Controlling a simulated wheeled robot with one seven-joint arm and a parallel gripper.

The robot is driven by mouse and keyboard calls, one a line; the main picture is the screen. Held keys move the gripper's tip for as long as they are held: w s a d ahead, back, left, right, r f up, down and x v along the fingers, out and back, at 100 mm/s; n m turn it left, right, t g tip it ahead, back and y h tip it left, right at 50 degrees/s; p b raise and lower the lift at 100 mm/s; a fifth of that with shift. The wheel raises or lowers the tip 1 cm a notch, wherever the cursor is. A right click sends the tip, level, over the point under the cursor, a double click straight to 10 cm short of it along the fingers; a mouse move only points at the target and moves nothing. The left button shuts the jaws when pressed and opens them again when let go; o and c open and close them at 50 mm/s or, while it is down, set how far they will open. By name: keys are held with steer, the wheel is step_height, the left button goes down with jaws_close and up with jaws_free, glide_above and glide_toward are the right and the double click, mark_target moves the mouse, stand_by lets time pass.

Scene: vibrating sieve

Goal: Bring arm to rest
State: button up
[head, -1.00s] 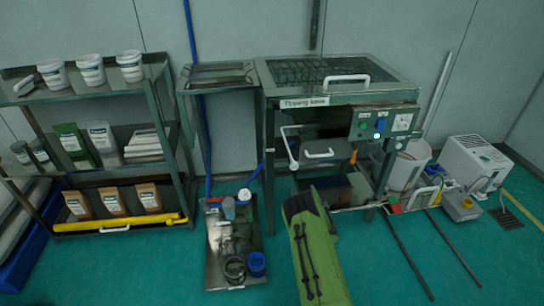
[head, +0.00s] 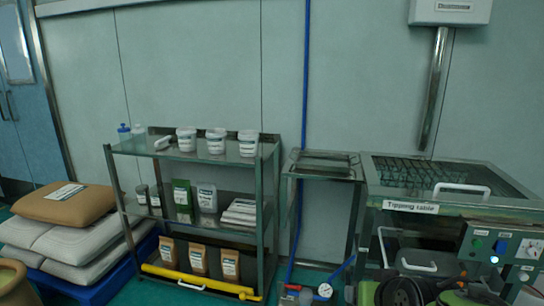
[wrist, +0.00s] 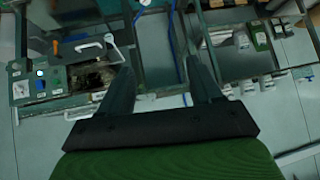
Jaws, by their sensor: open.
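My gripper (wrist: 158,72) shows in the wrist view with its two dark fingers spread apart and nothing between them. In the head view, green and black parts at the bottom right edge look like my arm; the gripper itself cannot be made out there.
The tipping table (head: 470,211) stands at right in the head view, beside a small side stand (head: 322,176). A shelf rack (head: 268,205) holds tubs, bags and a yellow bar. Stacked sacks (head: 68,203) lie on a blue pallet (head: 100,290) at left.

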steer(key=s+a+f+n+g, duration=0.1)
steer(key=s+a+g, duration=0.1)
steer(key=s, duration=0.8)
steer(key=s+a+f+g, duration=0.1)
steer(key=s, duration=0.9)
step_height(320, 180, up, 18)
steer(key=p, duration=1.7)
steer(key=shift+w+a+p, duration=0.15)
steer(key=shift+w+p, duration=0.15)
steer(key=shift+w, duration=0.05)
